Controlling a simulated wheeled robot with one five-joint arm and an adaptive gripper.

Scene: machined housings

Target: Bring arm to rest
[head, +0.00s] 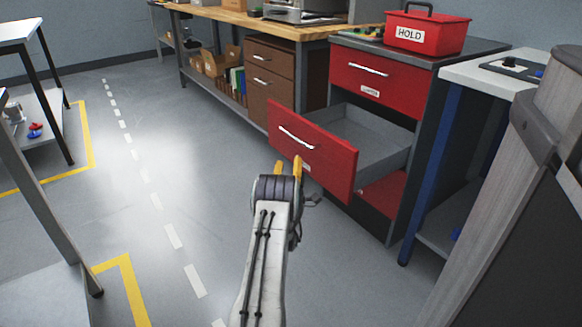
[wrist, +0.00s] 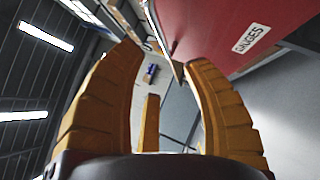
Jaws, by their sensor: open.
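My gripper (head: 288,167) is raised in front of the red cabinet, beside the open lower drawer. Its yellow fingers also show in the wrist view (wrist: 165,60), spread apart with nothing between them. The open drawer (head: 313,152) is red-fronted with a grey inside and looks empty in the part I see. In the wrist view a red front with a label reading GAUGES (wrist: 250,38) is close to the right finger. I cannot tell whether the fingers touch the drawer. My arm reaches up from the bottom of the head view.
The upper red drawer (head: 372,78) is shut. A red box marked HOLD (head: 428,34) stands on the cabinet top. A wooden bench (head: 240,22) runs behind to the left. A white table (head: 470,72) stands at right. The grey floor (head: 150,150) at left is clear.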

